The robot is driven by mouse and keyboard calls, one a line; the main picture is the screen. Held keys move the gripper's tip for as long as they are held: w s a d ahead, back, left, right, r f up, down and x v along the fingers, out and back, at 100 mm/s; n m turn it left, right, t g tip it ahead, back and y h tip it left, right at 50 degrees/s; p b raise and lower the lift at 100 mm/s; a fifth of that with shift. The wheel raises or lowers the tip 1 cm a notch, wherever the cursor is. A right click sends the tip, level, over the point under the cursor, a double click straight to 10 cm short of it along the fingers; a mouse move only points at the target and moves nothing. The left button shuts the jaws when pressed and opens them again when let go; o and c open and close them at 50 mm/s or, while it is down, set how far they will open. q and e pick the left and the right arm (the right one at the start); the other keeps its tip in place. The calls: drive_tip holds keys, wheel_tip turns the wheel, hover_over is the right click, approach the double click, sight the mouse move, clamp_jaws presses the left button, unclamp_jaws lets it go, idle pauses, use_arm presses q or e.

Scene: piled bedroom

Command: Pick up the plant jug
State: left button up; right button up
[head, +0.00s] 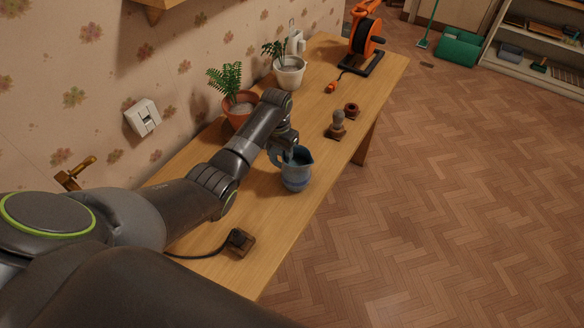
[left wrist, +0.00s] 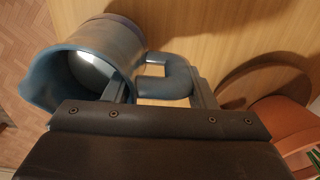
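The plant jug (head: 296,172) is blue and stands upright on the wooden desk (head: 215,240), near its front edge. My left gripper (head: 284,150) is above the jug's handle side and partly hides it. In the left wrist view the jug (left wrist: 95,60) fills the upper left, with its open mouth facing the camera. Its handle (left wrist: 168,82) lies between the two fingers of my left gripper, which are apart. One finger is beside the jug's rim and the other is at the handle's outer side. Firm contact cannot be told. My right gripper is out of view.
A fern in a terracotta pot (head: 238,108) stands close behind my left arm, with a white potted plant (head: 289,74) beyond. A dark plug block (head: 240,242) lies nearer. The floor at right is clear.

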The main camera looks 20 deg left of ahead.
use_arm(q)
drive_tip(key=c, duration=0.7)
drive_tip(key=shift+w+a+r, duration=0.1)
drive_tip(key=shift+c, duration=0.6)
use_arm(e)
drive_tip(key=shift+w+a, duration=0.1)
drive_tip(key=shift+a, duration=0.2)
